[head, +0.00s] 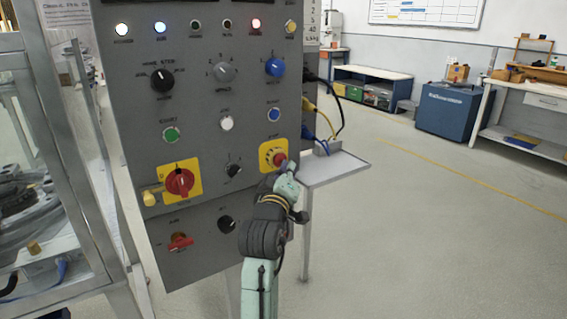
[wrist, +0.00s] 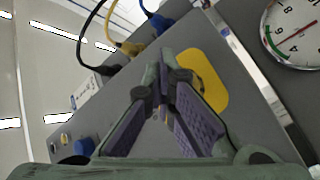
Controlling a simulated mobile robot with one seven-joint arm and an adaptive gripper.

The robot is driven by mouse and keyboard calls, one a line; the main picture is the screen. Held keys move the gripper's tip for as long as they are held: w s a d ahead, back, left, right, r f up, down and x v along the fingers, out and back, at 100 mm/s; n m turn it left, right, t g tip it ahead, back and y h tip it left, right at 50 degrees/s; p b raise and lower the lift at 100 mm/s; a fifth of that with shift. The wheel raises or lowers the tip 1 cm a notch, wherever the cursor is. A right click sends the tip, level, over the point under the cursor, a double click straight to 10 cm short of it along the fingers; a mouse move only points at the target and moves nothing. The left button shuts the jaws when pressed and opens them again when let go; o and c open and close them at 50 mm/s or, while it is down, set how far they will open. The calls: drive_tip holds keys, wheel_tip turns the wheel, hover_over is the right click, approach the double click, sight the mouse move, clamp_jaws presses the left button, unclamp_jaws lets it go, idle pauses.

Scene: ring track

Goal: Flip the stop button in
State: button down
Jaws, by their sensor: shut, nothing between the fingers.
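The stop button (head: 279,159) is a red knob on a yellow plate at the lower right of the grey control panel (head: 205,108). In the head view my gripper (head: 290,167) is right beside the button, at its lower right, and covers part of it. I cannot tell whether they touch. In the wrist view my gripper (wrist: 163,72) is shut and empty, its purple-padded fingers meeting at the tips. The yellow plate (wrist: 208,78) shows behind and to the right of the fingertips. The red knob is hidden there by the fingers.
A red rotary switch (head: 180,181) sits on another yellow plate at the left. Black, yellow and blue cables (head: 330,110) hang at the panel's right side, above a small side shelf (head: 335,168). A gauge (wrist: 293,35) shows at right in the wrist view. Open floor lies right.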

drive_tip(key=shift+s, duration=0.1)
drive_tip(key=shift+s+d, duration=0.5)
drive_tip(key=shift+s, duration=0.15)
drive_tip(key=s+d, duration=0.1)
drive_tip(key=s, duration=0.1)
drive_tip(key=s+d+p, duration=0.1)
drive_tip(key=s+d, duration=0.1)
idle(0.3)
